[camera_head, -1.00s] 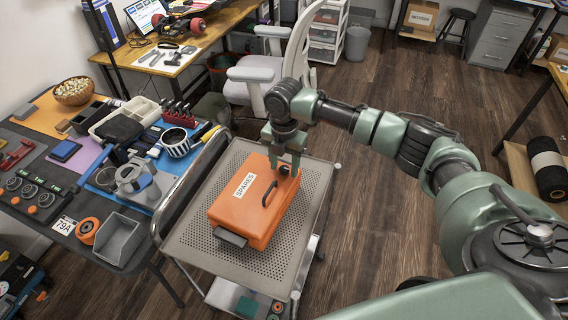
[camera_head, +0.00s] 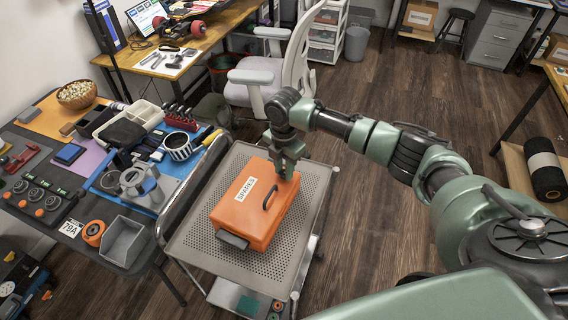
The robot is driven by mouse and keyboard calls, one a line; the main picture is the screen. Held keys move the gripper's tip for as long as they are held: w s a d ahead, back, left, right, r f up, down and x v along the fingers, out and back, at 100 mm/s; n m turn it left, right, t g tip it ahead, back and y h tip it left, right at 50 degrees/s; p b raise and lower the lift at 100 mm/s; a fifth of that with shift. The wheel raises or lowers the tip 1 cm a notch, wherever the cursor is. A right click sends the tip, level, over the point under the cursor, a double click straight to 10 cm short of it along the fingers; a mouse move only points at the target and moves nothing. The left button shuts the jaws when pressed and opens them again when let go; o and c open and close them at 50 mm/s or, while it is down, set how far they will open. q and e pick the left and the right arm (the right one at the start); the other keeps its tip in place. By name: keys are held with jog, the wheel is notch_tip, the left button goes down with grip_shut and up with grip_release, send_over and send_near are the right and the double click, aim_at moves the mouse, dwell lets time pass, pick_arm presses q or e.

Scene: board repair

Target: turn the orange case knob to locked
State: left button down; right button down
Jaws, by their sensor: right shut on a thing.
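The orange case (camera_head: 252,215), labelled SPARES, lies flat on the perforated top of the metal cart (camera_head: 190,244). Its dark handle shows on the lid's right part, and a dark grey latch is at its near left edge. My right gripper (camera_head: 284,172) points down at the case's far right corner, its fingers shut. The knob is hidden between or behind the fingers, so its setting cannot be read. My left gripper is out of view.
A workbench (camera_head: 55,211) crowded with trays, tools and a grey bin (camera_head: 122,241) stands left of the cart. A white office chair (camera_head: 262,78) is behind the cart. The floor (camera_head: 365,225) right of the cart is clear below my right arm.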

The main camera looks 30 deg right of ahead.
aim_at(284, 172)
jog(key=m+p, duration=0.3)
jog(key=shift+r+m, duration=0.25)
jog(key=shift+m, duration=0.15)
jog(key=m+p, duration=0.3)
jog(key=shift+m, duration=0.3)
jog(key=m+p, duration=0.3)
jog(key=m, duration=0.1)
jog(key=shift+f, duration=0.1)
jog(key=shift+f+m+p, duration=0.1)
jog(key=shift+m+p, duration=0.9)
jog(key=shift+m, duration=0.9)
jog(key=c, duration=1.1)
grip_release()
jog(key=shift+c, duration=0.2)
jog(key=shift+r+b, duration=0.5)
jog(key=shift+r, duration=3.4)
